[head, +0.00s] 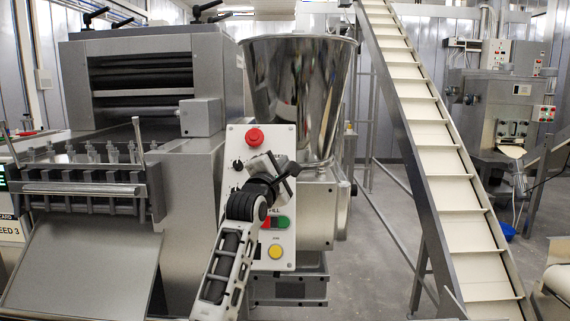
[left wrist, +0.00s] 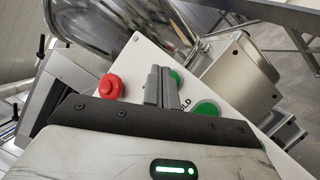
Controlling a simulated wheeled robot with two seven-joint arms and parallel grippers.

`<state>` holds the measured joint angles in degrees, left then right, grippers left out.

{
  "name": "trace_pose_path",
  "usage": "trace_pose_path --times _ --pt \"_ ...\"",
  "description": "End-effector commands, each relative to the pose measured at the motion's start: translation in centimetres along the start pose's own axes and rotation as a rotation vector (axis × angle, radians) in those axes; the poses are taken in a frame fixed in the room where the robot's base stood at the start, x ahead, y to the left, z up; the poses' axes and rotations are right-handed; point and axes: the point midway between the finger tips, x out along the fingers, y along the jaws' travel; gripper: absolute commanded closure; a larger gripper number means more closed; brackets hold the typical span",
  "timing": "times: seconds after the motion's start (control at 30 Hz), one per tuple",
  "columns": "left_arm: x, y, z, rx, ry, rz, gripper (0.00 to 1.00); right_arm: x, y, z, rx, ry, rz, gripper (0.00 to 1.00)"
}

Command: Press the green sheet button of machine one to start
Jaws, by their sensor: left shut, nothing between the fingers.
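The white control panel (head: 285,150) of the machine stands in the middle of the head view, with a red mushroom button (head: 254,137) at its top. My left gripper (head: 275,163) is in front of the panel's upper part, shut and empty, and hides some buttons there. In the left wrist view its closed fingers (left wrist: 160,84) point at the panel between the red mushroom button (left wrist: 110,86) and an upper green button (left wrist: 176,77), which they partly cover. A lower green button (left wrist: 205,109) has a label ending in "OLD". I cannot read a sheet label or tell whether the fingers touch the panel.
Below my gripper are a green FILL button (head: 283,222) and a yellow button (head: 275,252). A steel hopper (head: 298,95) rises behind the panel. A sheeting machine (head: 120,190) stands left, and an inclined conveyor (head: 430,150) right. Some floor is clear between panel and conveyor.

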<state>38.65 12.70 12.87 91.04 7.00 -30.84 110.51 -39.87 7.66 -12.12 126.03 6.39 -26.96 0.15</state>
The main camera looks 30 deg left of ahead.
Motion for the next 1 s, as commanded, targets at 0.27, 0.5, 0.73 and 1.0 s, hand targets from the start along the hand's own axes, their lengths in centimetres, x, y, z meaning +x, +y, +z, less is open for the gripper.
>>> trace_pose_path --times 0.27,0.5,0.73,1.0 --pt "-1.9 1.8 1.7 -0.002 -0.001 0.0 1.0 -1.4 -0.5 -2.2 0.002 -0.003 -0.001 0.56" --pt "-2.7 2.1 2.0 0.001 0.001 0.001 1.0 -1.7 -0.5 -2.6 0.002 -0.003 -0.001 0.56" --pt "-2.7 2.0 2.0 0.001 0.001 0.001 1.0 -1.7 -0.5 -2.5 0.003 -0.003 -0.001 0.56" --pt "-2.7 2.1 2.0 0.001 0.0 0.001 1.0 -1.7 -0.5 -2.5 0.003 -0.003 -0.001 0.56"
